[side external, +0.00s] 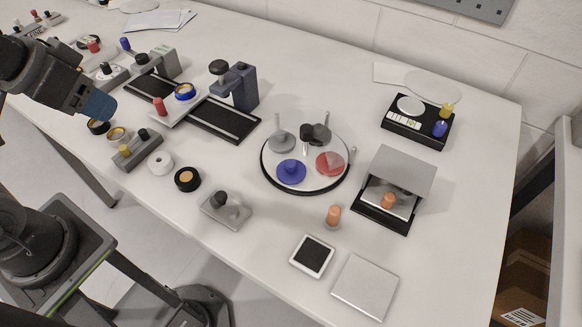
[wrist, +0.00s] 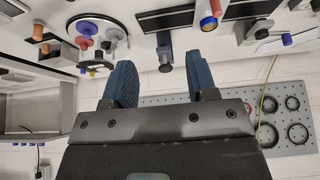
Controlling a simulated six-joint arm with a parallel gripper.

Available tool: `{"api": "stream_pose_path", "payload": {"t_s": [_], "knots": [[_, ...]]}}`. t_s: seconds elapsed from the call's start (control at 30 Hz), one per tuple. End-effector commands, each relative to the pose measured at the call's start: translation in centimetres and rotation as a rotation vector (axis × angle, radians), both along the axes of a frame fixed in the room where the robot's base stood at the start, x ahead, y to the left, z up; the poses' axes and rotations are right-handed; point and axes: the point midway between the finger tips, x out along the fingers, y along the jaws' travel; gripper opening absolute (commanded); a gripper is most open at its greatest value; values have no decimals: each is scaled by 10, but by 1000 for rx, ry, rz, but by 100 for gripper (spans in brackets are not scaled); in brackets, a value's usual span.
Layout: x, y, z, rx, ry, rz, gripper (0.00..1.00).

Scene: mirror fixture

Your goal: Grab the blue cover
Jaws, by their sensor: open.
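The blue cover (side external: 291,171) is a flat blue disc with a knob. It lies on the front part of a round white tray with a black rim (side external: 264,171), beside a red cover (side external: 329,163) and a grey cover (side external: 282,141). My gripper (side external: 97,104) is at the upper left in the side view, far from the tray and above the table's left part. In the wrist view my gripper (wrist: 162,82) has its two blue fingers apart with nothing between them.
A dark rail with a slate-blue stand (side external: 235,86) lies between my gripper and the tray. A grey box-like fixture (side external: 400,170) and a black scale (side external: 418,122) stand right of the tray. A grey block with a knob (side external: 225,208) is in front.

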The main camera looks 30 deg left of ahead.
Motion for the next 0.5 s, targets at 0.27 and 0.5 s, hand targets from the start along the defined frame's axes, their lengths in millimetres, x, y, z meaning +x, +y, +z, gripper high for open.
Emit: {"api": "stream_pose_path", "payload": {"t_s": [0.27,0.5], "knots": [[19,-11,10,-63,49,77,53],[81,-59,24,-214,206,363,53]]}}
